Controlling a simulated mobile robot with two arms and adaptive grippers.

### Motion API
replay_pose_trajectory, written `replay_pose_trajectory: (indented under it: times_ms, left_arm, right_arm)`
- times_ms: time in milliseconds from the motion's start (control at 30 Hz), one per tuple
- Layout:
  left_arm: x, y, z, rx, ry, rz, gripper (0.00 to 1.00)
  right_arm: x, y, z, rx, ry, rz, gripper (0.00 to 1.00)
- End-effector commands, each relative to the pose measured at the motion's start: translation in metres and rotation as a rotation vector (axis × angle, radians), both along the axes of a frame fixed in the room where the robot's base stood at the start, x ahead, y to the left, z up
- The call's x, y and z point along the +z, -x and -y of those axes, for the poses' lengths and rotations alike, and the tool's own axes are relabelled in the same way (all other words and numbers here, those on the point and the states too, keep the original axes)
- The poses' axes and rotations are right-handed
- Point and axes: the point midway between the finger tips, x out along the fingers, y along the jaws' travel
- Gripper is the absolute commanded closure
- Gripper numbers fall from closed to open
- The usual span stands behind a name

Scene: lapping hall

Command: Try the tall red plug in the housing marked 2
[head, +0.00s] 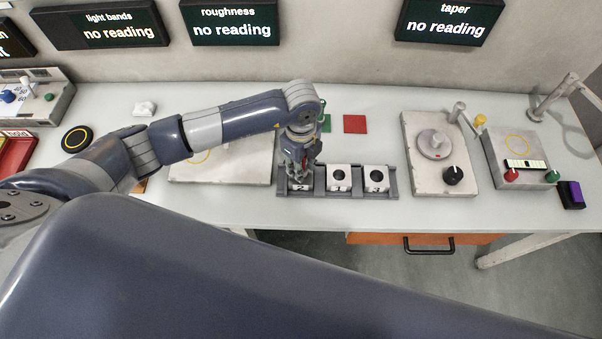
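My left gripper (300,172) points down over the left end of a grey rack (389,178), right above the white housing marked 2 (302,188). Its fingers and wrist cover most of that housing, including its bore. A small patch of red shows among the fingers. It is too small to tell whether this is the tall red plug or whether the fingers are closed on it. No tall red plug can be made out elsewhere. My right gripper is not in view.
Two more housings, the middle one (339,179) and the one marked 3 (377,180), stand in the rack with dark bores showing. A grey plate (230,174) lies left, a machine with a round disc (436,144) right. Red (355,124) and green squares lie behind.

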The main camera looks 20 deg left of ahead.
Motion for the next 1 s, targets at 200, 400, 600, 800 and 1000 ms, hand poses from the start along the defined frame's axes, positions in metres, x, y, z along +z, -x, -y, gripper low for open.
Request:
replay_pose_trajectory:
  times_ms: [200, 400, 600, 800, 1000]
  left_arm:
    - [0.014, -0.001, 0.0, 0.0, 0.0, 0.001, 1.0]
    - [0.024, -0.001, 0.0, 0.0, 0.001, 0.002, 1.0]
    - [0.034, -0.001, 0.0, 0.0, 0.001, 0.002, 1.0]
    - [0.044, -0.001, 0.0, 0.001, 0.001, 0.002, 1.0]
    - [0.054, -0.001, 0.0, 0.001, 0.0, 0.001, 1.0]
  right_arm:
    - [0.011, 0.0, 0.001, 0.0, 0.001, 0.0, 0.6]
    - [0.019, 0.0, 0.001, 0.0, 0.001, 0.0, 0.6]
    - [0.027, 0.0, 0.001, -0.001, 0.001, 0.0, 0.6]
    - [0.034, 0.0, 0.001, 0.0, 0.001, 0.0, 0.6]
    - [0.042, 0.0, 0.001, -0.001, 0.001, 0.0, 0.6]
